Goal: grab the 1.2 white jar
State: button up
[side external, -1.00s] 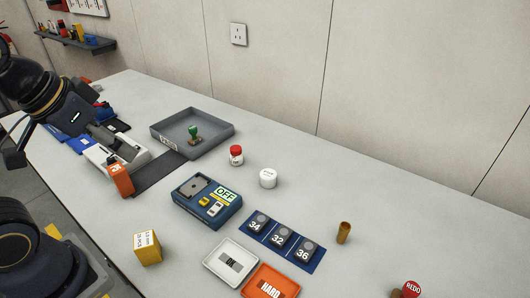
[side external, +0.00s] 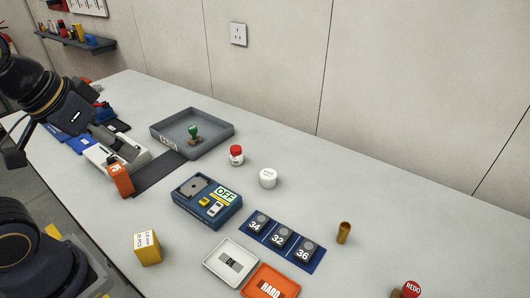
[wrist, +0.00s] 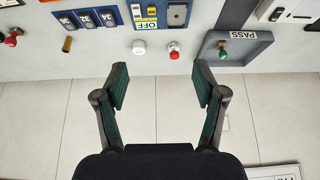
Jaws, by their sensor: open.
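A white jar (side external: 268,178) with a white lid stands upright on the table, right of a smaller jar with a red lid (side external: 236,155). Writing on the white jar is too small to read. In the wrist view the white jar (wrist: 139,47) shows beyond my fingertips, between their lines and left of the red-lidded jar (wrist: 174,50). My gripper (wrist: 160,80) is open and empty, with its two fingers spread wide. In the side view my arm is at the left, well away from the white jar, and the fingers are hard to make out.
A grey PASS tray (side external: 222,132) with a green-handled stamp (side external: 194,133) is behind the jars. In front are a blue OFF device (side external: 180,207) and a numbered block holder (side external: 318,262). A yellow box (side external: 147,247) and a brown tube (side external: 343,232) stand apart. Bare table surrounds the white jar.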

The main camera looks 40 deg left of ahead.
jog(key=w+a+r+n+t, duration=0.1)
jog(key=w+r+n+t, duration=0.15)
jog(key=w+r, duration=0.55)
jog(key=n+g+y, duration=0.2)
jog(key=g, duration=0.2)
send_over(236, 148)
jog(key=s+d, duration=0.2)
jog(key=s, duration=0.3)
notch_tip(236, 148, down, 20)
jog(key=f, duration=0.1)
jog(key=shift+m, duration=0.25)
jog(key=x, duration=0.9)
jog(key=shift+w+f, duration=0.2)
jog(key=shift+x, duration=3.15)
jog(key=shift+w+r, duration=0.1)
jog(key=shift+w, duration=0.05)
